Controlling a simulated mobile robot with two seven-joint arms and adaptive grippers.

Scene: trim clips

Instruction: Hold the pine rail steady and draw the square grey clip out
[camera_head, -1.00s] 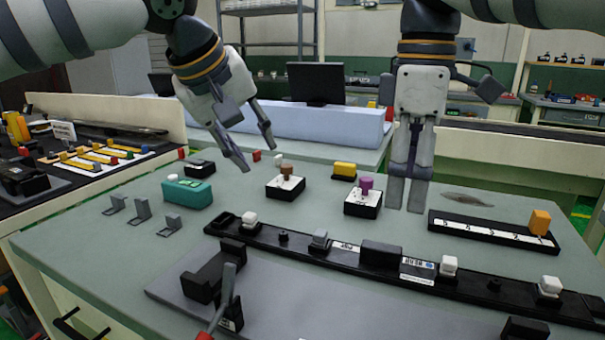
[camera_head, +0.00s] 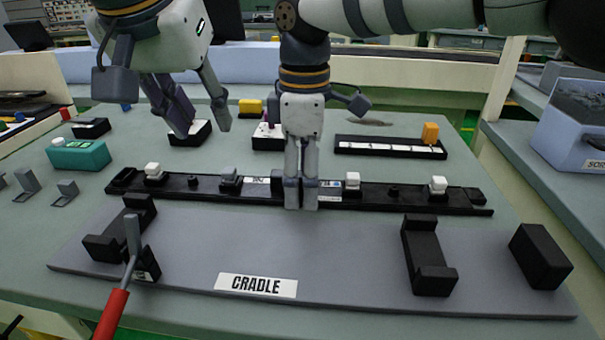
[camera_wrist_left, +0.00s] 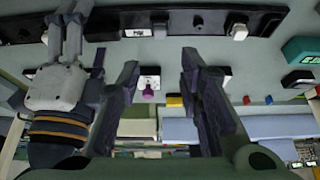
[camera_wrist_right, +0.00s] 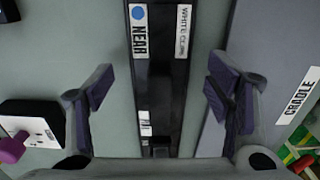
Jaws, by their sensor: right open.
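A long dark rail (camera_head: 330,195) lies across the table behind the cradle board; it looks black, not pine. The square grey clip (camera_head: 230,178) stands on its left half, between a small black peg (camera_head: 193,182) and a black block (camera_head: 278,184). My right gripper (camera_head: 301,203) is low at mid-rail, right of the grey clip. In the right wrist view, its open fingers are on either side of the rail (camera_wrist_right: 158,95); I cannot tell whether they touch it. My left gripper (camera_head: 202,120) is open and empty, above and behind the rail. The left wrist view also shows the rail (camera_wrist_left: 110,27).
White clips (camera_head: 154,171) (camera_head: 352,181) (camera_head: 438,186) sit on the rail. The grey cradle board (camera_head: 330,250) in front carries black brackets (camera_head: 425,255) and a red-handled lever (camera_head: 115,310). Behind stand a teal box (camera_head: 78,155), block stands and a numbered strip (camera_head: 385,147).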

